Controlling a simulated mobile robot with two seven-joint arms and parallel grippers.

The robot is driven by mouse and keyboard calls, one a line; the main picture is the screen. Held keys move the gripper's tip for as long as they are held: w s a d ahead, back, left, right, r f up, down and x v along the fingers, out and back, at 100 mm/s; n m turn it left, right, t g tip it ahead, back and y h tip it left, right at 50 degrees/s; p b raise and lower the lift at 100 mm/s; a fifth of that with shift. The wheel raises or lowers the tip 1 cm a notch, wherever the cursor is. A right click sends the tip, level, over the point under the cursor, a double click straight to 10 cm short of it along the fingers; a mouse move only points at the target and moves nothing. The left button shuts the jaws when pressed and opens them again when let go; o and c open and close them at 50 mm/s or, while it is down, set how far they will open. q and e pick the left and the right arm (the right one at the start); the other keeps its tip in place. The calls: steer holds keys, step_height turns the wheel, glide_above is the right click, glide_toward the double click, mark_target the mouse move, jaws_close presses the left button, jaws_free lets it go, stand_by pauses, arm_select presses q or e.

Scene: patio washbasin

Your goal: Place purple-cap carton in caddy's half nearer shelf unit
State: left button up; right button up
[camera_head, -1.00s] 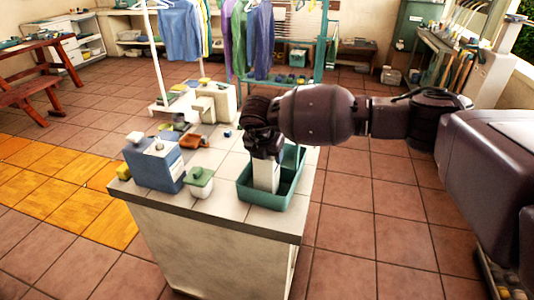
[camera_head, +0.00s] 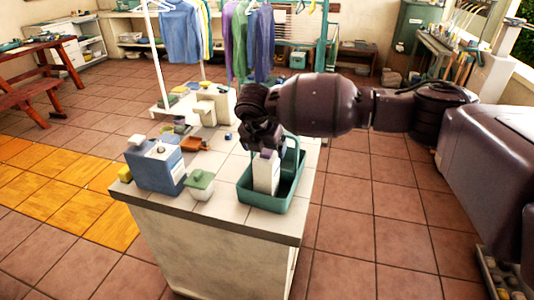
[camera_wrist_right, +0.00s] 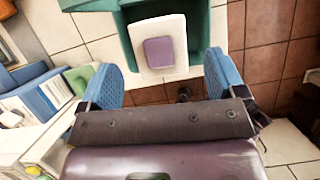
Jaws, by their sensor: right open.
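The white carton with the purple cap (camera_head: 266,174) stands upright inside the green caddy (camera_head: 262,202). In the right wrist view its purple cap (camera_wrist_right: 159,51) faces me, and the caddy wall (camera_wrist_right: 205,20) shows around it. In the head view the carton is left of the caddy's raised handle (camera_head: 295,158); the floor of the caddy and the carton's base are hidden. My right gripper (camera_head: 264,147) is just above and behind the carton. Its blue fingers (camera_wrist_right: 163,82) are spread, with nothing between them. My left gripper is out of view.
An orange tray (camera_head: 194,145) and small items lie farther back. Open tiled floor (camera_head: 365,215) lies to the right.

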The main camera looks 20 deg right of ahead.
steer(key=v, duration=0.7)
steer(key=shift+p, duration=0.3)
steer(key=s+a+f+n+g+y, duration=0.2)
steer(key=s+a+f+y, duration=0.25)
steer(key=a+f, duration=0.2)
steer(key=s+a+f+m+g+y, duration=0.2)
steer(key=s+a+f+y, duration=0.1)
steer(key=s+a+y, duration=1.05)
steer(key=s+d+f+m+t+h, duration=0.1)
steer(key=d+f+m+t+h, duration=0.35)
steer(key=d+m+t, duration=0.5)
steer(key=d+f+m+t+h, duration=0.3)
steer(key=d+f+m+t, duration=0.2)
steer(key=d+m+t, duration=0.45)
steer(key=s+d+f+m+g+h, duration=0.7)
steer(key=s+d+f, duration=0.4)
steer(key=s+f, duration=0.2)
steer(key=s+m+h, duration=0.1)
steer(key=s, duration=0.1)
steer(key=shift+s+g, duration=0.3)
steer(key=shift+s, duration=0.1)
steer(key=shift+d+f, duration=0.1)
steer(key=shift+f, duration=0.05)
